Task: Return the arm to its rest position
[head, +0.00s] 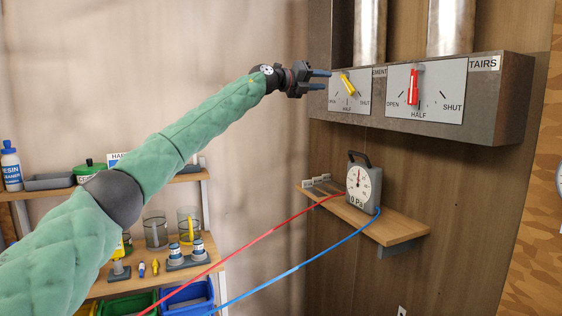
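My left arm comes in from the lower left and reaches up across the view in a green quilted cover. My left gripper (320,82) is open, with its two dark fingers apart and nothing between them. It is just left of the yellow lever (347,84) on the left dial plate (349,104); I cannot tell whether it touches the plate. The yellow lever is tilted with its top to the left. The red lever (413,88) on the right dial plate (438,92) stands nearly upright. My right gripper is not in view.
A pressure gauge (363,184) stands on a small wooden wall shelf (400,229), with red (250,243) and blue (300,263) hoses running to the lower left. Shelves (110,287) with bottles and jars stand behind my arm. The wall between them is bare.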

